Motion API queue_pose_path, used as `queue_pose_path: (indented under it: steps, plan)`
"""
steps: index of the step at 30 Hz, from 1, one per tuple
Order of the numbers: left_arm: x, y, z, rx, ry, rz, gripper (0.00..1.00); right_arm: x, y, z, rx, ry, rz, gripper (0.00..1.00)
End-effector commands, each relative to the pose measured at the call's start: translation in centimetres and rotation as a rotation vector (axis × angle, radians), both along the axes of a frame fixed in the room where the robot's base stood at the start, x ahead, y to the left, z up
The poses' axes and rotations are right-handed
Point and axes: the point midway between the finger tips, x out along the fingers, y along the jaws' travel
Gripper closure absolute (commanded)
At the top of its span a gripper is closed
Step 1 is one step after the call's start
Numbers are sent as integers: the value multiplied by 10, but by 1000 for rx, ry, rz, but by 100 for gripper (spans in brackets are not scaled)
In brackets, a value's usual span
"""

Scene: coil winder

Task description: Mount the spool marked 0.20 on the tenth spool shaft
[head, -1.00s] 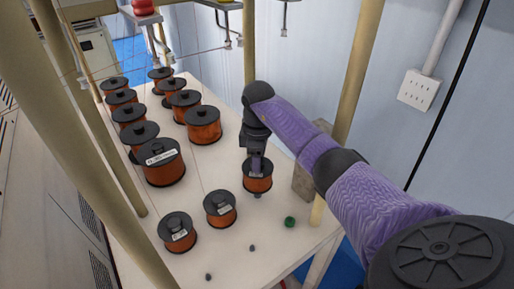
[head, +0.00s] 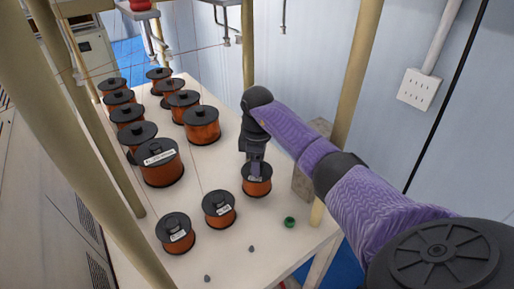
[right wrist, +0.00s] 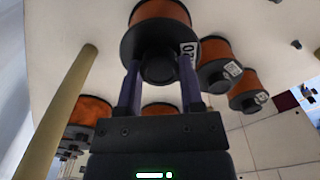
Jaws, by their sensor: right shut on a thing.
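My right gripper (head: 257,170) is shut on a small copper-wire spool (head: 257,187) with black flanges, near the right side of the white table. The spool is upright, low over the table; I cannot tell whether it rests on it. No shaft shows under the spool now. Two small dark shaft stubs (head: 251,249) (head: 207,278) stand bare near the front edge. My left gripper is not in view.
Two smaller labelled spools (head: 219,209) (head: 175,234) stand left of the held one. Larger spools (head: 161,163) stand in rows behind. A green round part (head: 290,222) lies to the right. A grey block (head: 304,182) and a tan post (head: 345,120) stand close to my right arm.

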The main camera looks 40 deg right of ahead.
Motion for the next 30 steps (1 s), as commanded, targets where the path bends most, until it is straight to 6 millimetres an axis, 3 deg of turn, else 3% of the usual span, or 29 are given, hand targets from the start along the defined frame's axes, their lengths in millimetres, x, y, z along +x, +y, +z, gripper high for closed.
queue_pose_path:
  steps: [30]
  plan:
    - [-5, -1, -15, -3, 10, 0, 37, 0, 0, -29, 1, -1, 0, 100]
